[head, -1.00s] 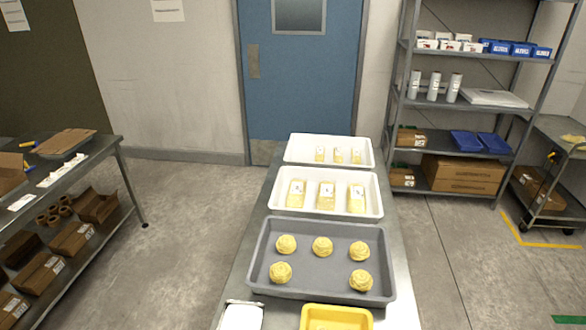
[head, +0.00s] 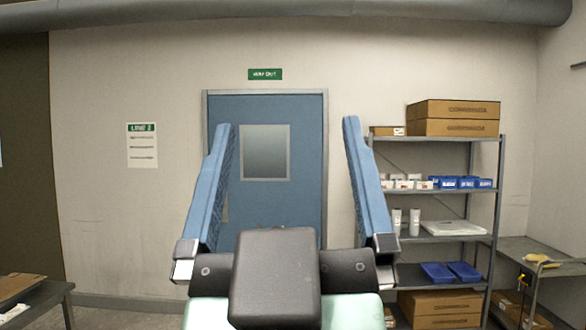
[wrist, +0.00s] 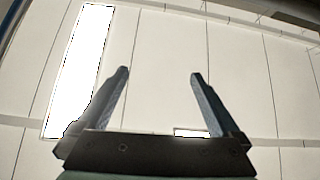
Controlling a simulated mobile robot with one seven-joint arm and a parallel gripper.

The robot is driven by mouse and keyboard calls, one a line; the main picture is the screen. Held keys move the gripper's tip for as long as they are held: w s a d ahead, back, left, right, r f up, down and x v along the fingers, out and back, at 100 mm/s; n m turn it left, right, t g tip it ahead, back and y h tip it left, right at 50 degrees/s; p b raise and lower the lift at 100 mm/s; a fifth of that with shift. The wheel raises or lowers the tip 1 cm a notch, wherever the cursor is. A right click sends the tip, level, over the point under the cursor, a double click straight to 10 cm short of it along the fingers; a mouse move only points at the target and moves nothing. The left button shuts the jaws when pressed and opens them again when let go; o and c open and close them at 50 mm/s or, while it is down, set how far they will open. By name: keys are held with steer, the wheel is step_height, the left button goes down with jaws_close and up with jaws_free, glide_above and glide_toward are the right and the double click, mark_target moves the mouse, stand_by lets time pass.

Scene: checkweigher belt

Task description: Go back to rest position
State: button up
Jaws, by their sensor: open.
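My gripper (head: 286,150) is raised in front of the head camera, pointing up, with its two blue fingers wide apart. Nothing is between the fingers. In the head view it stands before the blue door (head: 266,110), with free air around it. The wrist view shows my gripper (wrist: 160,75) open and empty too, facing the ceiling (wrist: 235,70) and a bright light panel (wrist: 80,70). The table with trays is out of view now.
A grey shelf rack (head: 440,238) with cardboard boxes (head: 455,118) and blue bins (head: 450,271) stands at the right. A metal bench (head: 535,252) is at the far right. A table corner (head: 35,300) shows at the lower left. A pipe (head: 300,10) runs along the top.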

steer(key=shift+s+d+r+m+t, duration=0.2)
steer(key=shift+s+r+m+t, duration=0.3)
steer(key=shift+s+r, duration=0.45)
steer(key=shift+f, duration=0.1)
step_height(320, 180, down, 7)
steer(key=b, duration=0.7)
steer(key=shift+a, duration=0.15)
